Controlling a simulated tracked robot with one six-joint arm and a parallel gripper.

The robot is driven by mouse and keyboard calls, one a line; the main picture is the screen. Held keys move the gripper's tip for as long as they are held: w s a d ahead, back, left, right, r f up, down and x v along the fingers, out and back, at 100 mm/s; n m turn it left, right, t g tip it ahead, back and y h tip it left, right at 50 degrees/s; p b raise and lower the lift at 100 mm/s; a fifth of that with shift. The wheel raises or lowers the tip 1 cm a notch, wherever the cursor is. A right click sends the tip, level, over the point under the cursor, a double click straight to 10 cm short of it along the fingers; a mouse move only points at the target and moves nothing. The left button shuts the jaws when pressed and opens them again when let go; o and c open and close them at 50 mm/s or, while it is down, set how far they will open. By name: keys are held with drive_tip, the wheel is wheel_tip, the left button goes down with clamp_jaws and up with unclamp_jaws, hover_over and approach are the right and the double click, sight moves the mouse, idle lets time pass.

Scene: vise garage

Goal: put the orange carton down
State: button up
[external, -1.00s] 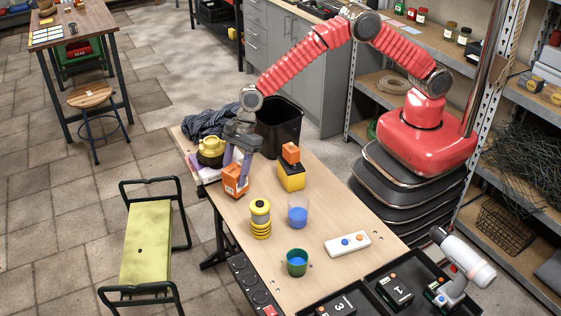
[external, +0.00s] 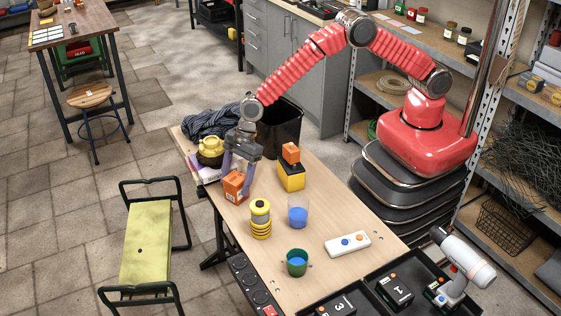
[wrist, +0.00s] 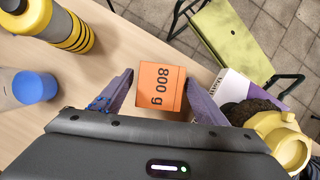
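The orange carton (external: 235,188) stands upright on the wooden table, near its left edge. In the wrist view its top (wrist: 161,88), marked "800 g", lies between my two purple fingers. My gripper (external: 239,175) is still low around the carton. The fingers are spread, with a narrow gap showing at the carton's left side in the wrist view; the right finger is very close to it. The carton's lower part is hidden in the wrist view.
A yellow-and-black box with an orange block (external: 291,177) is to the right. A black bin (external: 281,127) stands beyond the table.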

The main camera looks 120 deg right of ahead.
drive_tip(key=v, duration=1.2)
idle(0.3)
drive_tip(key=shift+r, duration=0.1)
idle(0.3)
drive_tip(key=s+a+r+n, duration=0.4)
drive_tip(key=s+r+n, duration=0.4)
drive_tip(key=s+r, duration=0.15)
drive_tip(key=s+a+r+n, duration=0.4)
drive_tip(key=s+r+n, duration=0.3)
drive_tip(key=s+r, duration=0.25)
drive_tip(key=s+a+n+t+h, duration=0.1)
drive_tip(key=s+a+n, duration=0.1)
drive_tip(key=s+n, duration=1.4)
drive_tip(key=s, duration=0.8)
drive_tip(key=shift+a+n+t+h, duration=0.3)
drive_tip(key=shift+a+h, duration=0.1)
drive_tip(key=shift+r, duration=0.15)
